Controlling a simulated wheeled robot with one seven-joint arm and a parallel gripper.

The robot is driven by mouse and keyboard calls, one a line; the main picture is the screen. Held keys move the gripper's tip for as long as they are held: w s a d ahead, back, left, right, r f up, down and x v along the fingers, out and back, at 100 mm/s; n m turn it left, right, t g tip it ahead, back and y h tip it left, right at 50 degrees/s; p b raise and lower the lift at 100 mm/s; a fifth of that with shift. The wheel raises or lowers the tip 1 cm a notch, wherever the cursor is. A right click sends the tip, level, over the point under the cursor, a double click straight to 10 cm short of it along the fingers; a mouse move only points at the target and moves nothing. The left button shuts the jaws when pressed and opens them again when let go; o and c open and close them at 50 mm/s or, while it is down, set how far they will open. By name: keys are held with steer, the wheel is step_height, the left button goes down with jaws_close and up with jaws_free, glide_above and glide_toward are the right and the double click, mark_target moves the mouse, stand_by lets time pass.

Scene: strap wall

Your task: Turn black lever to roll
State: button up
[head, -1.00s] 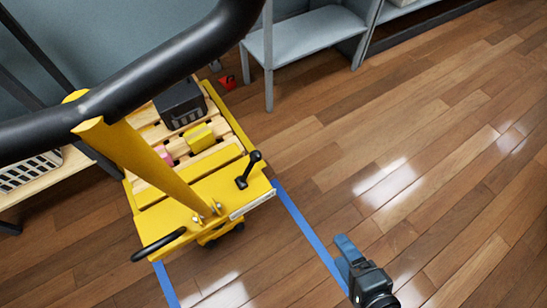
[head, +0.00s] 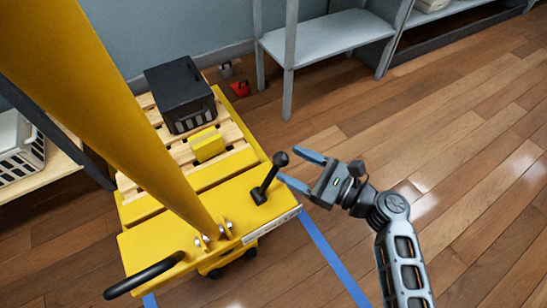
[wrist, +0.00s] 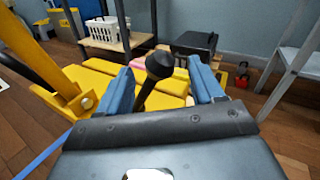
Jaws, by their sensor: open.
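The black lever (head: 269,178) with a round knob stands tilted on the yellow deck of the pallet truck (head: 220,210). My gripper (head: 302,169) is open, just right of the lever's knob in the head view. In the wrist view the lever (wrist: 158,70) shows between the two blue fingers (wrist: 165,88), beyond the palm edge. I cannot tell whether either finger touches it. The lever's base is partly hidden by my gripper in the wrist view.
A thick yellow post (head: 130,110) rises from the deck left of the lever. A black crate (head: 180,92) and a yellow box (head: 207,144) sit on the wooden pallet behind. A grey shelf (head: 330,38) stands behind right. The floor to the right is clear.

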mark_target(275, 157)
steer(key=shift+b+x, duration=0.7)
steer(key=shift+x, duration=2.05)
steer(key=shift+c, duration=0.3)
jaws_close()
